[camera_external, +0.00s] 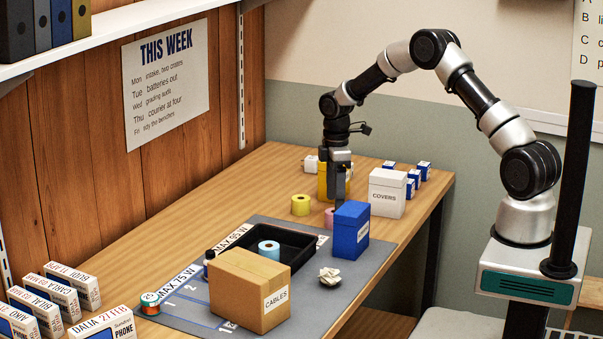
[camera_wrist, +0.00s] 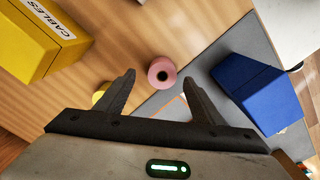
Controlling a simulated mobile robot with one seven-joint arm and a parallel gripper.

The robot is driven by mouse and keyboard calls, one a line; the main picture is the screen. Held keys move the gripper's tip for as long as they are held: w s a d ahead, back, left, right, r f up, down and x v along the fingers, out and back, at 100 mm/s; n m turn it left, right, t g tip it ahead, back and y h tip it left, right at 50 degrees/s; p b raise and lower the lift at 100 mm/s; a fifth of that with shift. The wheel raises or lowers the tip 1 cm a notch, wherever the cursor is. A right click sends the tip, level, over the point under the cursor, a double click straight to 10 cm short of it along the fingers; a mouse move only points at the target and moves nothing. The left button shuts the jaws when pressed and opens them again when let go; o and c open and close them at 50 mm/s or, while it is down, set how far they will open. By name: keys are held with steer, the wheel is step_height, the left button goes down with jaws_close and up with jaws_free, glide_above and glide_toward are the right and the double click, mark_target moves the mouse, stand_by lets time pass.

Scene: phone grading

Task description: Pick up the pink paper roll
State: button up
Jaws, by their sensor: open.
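The pink paper roll (camera_wrist: 162,73) stands upright on the table in the wrist view, just beyond and between my fingertips, at the edge of the grey mat. In the external view only part of the pink roll (camera_external: 329,217) shows, left of the blue box and below my gripper. My gripper (camera_wrist: 160,84) is open and empty, with one finger on each side of the roll's direction. In the external view my gripper (camera_external: 338,190) points down above the table, and its fingertips are hard to make out.
A blue box (camera_external: 350,230) stands close right of the roll. A yellow roll (camera_external: 300,205), a yellow box (camera_external: 323,180) and a white COVERS box (camera_external: 387,192) are nearby. A black tray (camera_external: 292,237) with a blue roll (camera_external: 269,249) and a brown CABLES box (camera_external: 250,288) stand in front.

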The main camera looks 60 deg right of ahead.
steer(key=f, duration=0.5)
steer(key=shift+s+a+f, duration=0.15)
steer(key=shift+a, duration=0.05)
steer(key=c, duration=1.2)
